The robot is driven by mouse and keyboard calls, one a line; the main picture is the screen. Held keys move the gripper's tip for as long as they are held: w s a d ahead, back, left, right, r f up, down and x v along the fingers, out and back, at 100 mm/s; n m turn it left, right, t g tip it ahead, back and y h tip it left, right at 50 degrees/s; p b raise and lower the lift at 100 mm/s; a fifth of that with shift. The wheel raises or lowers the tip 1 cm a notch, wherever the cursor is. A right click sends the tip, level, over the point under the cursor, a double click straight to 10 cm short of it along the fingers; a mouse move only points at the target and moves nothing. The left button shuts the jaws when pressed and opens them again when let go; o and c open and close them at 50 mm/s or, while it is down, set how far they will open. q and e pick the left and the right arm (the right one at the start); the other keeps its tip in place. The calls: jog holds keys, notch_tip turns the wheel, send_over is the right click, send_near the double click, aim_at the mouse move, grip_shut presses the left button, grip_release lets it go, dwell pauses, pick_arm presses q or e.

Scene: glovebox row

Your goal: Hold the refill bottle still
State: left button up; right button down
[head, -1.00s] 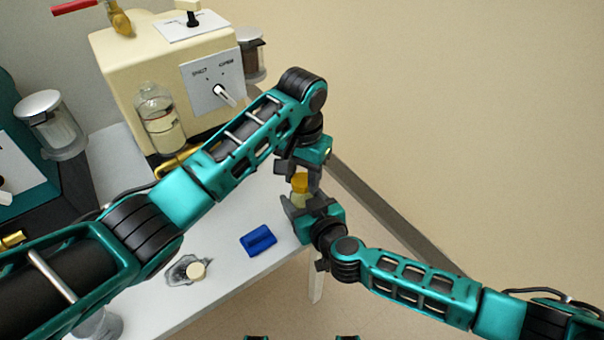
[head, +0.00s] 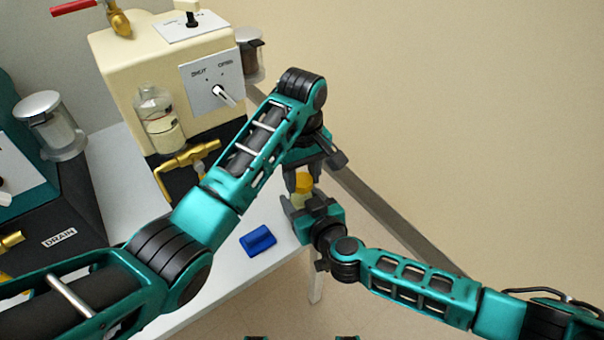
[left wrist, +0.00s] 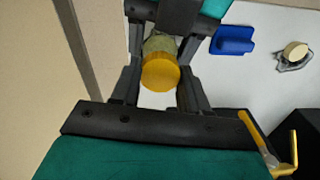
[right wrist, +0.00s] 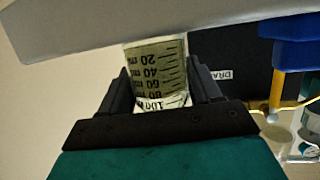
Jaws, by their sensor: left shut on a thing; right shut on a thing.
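The refill bottle (right wrist: 157,65) is clear with black volume marks and a yellow cap (left wrist: 160,72). My right gripper (head: 299,199) is shut on the bottle's body, its fingers on both sides in the right wrist view. My left gripper (head: 304,174) is at the yellow cap from above, shut on it, with a finger on either side in the left wrist view. The two grippers face each other over the table's right edge. They hide most of the bottle in the head view.
A cream glovebox unit (head: 120,62) with a brass tap (head: 187,160) stands on the white table (head: 225,268) behind my left arm. A blue block (head: 258,240) lies near the front edge. Open floor is to the right.

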aim_at(302, 179)
pick_arm(q)
jog(key=shift+r, duration=0.1)
jog(key=shift+r, duration=1)
notch_tip(302, 179, up, 3)
jog(key=shift+w+f, duration=0.1)
jog(key=shift+r, duration=0.6)
pick_arm(e)
jog(key=shift+c, duration=0.7)
grip_release()
pick_arm(q)
jog(key=shift+r+p, duration=2.9)
jog(key=shift+p, duration=0.05)
pick_arm(e)
jog(key=v, duration=1.2)
